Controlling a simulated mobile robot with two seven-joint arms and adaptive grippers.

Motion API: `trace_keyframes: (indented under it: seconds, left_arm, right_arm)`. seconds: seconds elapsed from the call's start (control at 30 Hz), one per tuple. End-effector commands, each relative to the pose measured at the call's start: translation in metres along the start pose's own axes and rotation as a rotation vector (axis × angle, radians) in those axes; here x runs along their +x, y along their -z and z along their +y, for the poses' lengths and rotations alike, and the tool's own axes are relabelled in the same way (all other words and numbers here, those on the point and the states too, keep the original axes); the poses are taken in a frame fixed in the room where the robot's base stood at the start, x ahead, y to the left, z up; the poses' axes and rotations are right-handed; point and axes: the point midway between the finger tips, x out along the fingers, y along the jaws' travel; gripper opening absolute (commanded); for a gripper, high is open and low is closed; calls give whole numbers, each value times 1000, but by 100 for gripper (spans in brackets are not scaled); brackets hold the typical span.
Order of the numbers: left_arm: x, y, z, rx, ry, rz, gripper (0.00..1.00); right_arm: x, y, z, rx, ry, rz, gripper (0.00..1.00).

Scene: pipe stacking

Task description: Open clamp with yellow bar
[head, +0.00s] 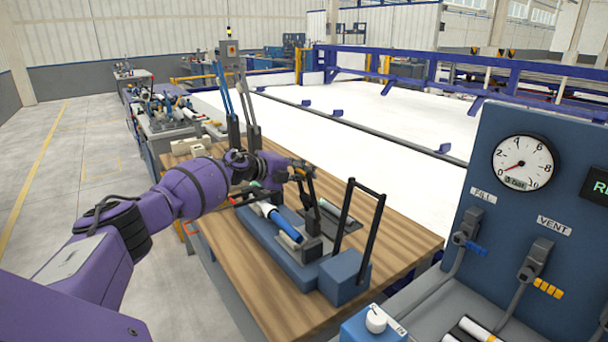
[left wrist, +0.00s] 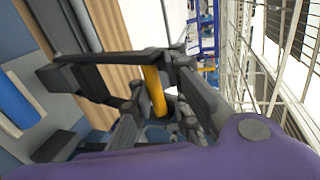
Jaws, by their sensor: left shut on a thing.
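My left gripper (head: 297,172) is at the top of a dark clamp (head: 312,218) on the fixture on the wooden table. In the left wrist view, the yellow bar (left wrist: 155,92) lies between the gripper's fingers (left wrist: 158,120), and the gripper is shut on it. Dark metal arms of the clamp (left wrist: 110,57) run to the left from the bar. In the head view the bar is mostly hidden by the gripper. A blue and white pipe (head: 284,224) lies in the fixture beside the clamp. My right gripper is not in view.
A black upright frame (head: 373,230) on a blue block (head: 345,277) stands close to the right of the clamp. Tall dark and blue levers (head: 250,112) stand behind my wrist. The wooden table (head: 405,240) is bare at its right. A gauge panel (head: 540,180) stands farther right.

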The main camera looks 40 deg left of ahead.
Motion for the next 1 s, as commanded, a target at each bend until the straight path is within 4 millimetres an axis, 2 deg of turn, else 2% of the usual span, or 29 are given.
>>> trace_keyframes:
  seconds: [0.03,0.57,0.6,0.77,1.0]
  left_arm:
    - [-2,-2,-13,4,11,-5,0]
    - [-1,-4,-14,4,4,-7,0]
    - [-1,-4,-14,4,4,-7,10]
    - [0,-3,-12,3,1,-6,29]
    - [1,-2,-6,2,-6,-3,29]
  right_arm:
    - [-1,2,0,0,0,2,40]
    - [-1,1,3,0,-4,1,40]
    - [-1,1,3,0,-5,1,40]
    - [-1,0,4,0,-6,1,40]
    - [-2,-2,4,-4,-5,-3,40]
